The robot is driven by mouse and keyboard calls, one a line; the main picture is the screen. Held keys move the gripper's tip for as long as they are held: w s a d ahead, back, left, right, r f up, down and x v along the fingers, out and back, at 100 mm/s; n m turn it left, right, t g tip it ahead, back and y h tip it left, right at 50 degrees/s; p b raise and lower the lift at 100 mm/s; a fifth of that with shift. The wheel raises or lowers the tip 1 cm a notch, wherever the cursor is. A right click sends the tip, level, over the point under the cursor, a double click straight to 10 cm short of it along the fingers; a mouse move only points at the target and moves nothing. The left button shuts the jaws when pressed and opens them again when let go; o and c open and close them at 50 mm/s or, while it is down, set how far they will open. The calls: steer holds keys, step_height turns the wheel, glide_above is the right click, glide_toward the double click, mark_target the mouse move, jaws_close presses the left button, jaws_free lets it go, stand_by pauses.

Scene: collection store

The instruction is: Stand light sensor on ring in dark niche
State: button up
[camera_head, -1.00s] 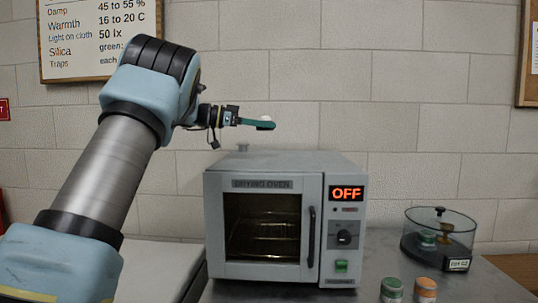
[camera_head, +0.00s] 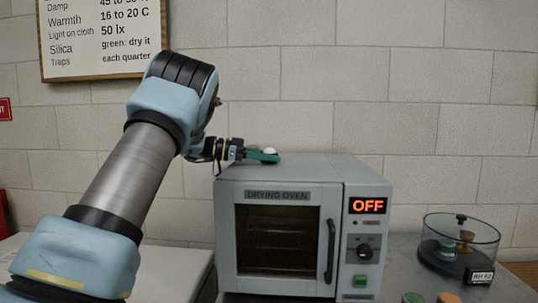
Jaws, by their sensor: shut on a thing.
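My gripper (camera_head: 262,156) is at the end of my arm, low over the back of the drying oven's top in this view. Its narrow teal fingers point right and are shut on a small white rounded thing (camera_head: 270,151), which looks like the light sensor. Only its pale top shows above the fingers; the rest is hidden. I cannot tell how far it is above or behind the oven. The ring and the dark niche are not recognisable in this view.
The grey drying oven (camera_head: 285,183) stands on a table, door closed, display reading OFF. A lidded glass vessel (camera_head: 459,249) holding small items is to its right. Green (camera_head: 412,298) and orange (camera_head: 448,298) lidded jars are at the front edge. A block wall is behind.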

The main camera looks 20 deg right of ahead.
mark_target(233, 164)
steer(key=shift+f, duration=0.15)
steer(key=o, duration=1.4)
steer(key=shift+f, duration=0.1)
steer(key=b+v, duration=0.3)
steer(key=v, duration=0.8)
steer(key=shift+b, duration=0.4)
steer(key=shift+w+a+r, duration=0.15)
steer(key=shift+a+r, duration=0.05)
steer(key=shift+a, duration=0.3)
